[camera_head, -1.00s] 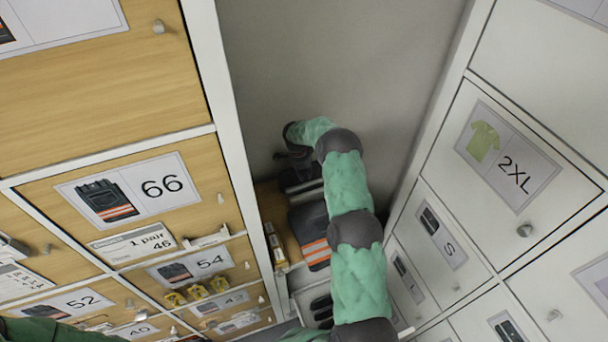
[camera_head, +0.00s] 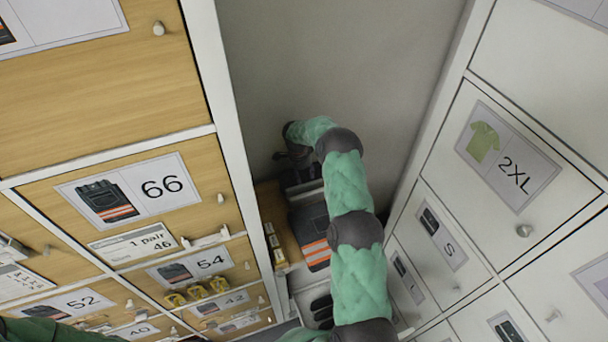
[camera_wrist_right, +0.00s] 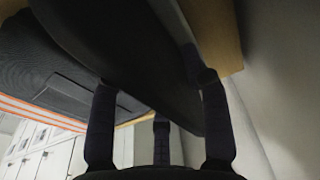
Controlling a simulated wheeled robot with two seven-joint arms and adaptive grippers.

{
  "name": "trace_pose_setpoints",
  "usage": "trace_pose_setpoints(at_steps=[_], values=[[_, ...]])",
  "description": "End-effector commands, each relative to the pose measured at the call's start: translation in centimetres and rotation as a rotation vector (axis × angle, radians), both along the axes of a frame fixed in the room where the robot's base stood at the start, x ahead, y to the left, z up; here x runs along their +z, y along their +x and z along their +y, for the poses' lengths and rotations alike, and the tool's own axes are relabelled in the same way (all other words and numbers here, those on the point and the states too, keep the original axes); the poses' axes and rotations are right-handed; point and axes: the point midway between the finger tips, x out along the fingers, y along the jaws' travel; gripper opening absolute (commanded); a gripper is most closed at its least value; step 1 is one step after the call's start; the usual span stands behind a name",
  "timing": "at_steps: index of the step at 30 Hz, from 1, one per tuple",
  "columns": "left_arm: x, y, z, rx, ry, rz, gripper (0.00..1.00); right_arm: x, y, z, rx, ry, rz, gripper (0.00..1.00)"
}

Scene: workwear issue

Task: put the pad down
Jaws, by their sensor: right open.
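A dark pad (camera_wrist_right: 120,45) fills the upper middle of the right wrist view, close over my right gripper (camera_wrist_right: 155,95). The gripper's fingers stand apart around the pad's lower edge. In the head view my right gripper (camera_head: 302,178) is low over dark items at the far end of a wooden surface. The pad is hard to tell apart there from the dark gripper and the dark workwear beside it. I cannot tell whether the fingers still touch the pad. My left gripper is not in view.
Dark workwear with orange stripes (camera_head: 316,252) lies on the wooden surface (camera_head: 272,208) just nearer than the gripper; its stripes also show in the wrist view (camera_wrist_right: 40,110). Wooden drawers (camera_head: 90,75) rise on the left, white labelled drawers (camera_head: 490,165) on the right. A grey wall closes the back.

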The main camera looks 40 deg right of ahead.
Motion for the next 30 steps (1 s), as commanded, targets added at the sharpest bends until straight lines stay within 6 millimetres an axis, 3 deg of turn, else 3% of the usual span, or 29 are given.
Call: trace_pose_setpoints(at_steps=[9,15,21,30], values=[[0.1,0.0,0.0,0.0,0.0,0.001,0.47,6.4,0.4,0.8,0.001,-0.002,-0.004,0.47],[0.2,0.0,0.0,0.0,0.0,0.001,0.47,9.6,0.5,1.3,0.0,-0.001,-0.004,0.47],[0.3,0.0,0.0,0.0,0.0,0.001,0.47,11.2,0.6,1.6,0.0,-0.001,-0.003,0.47],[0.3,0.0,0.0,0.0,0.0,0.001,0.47,11.4,0.6,1.6,0.0,-0.001,-0.003,0.47]])
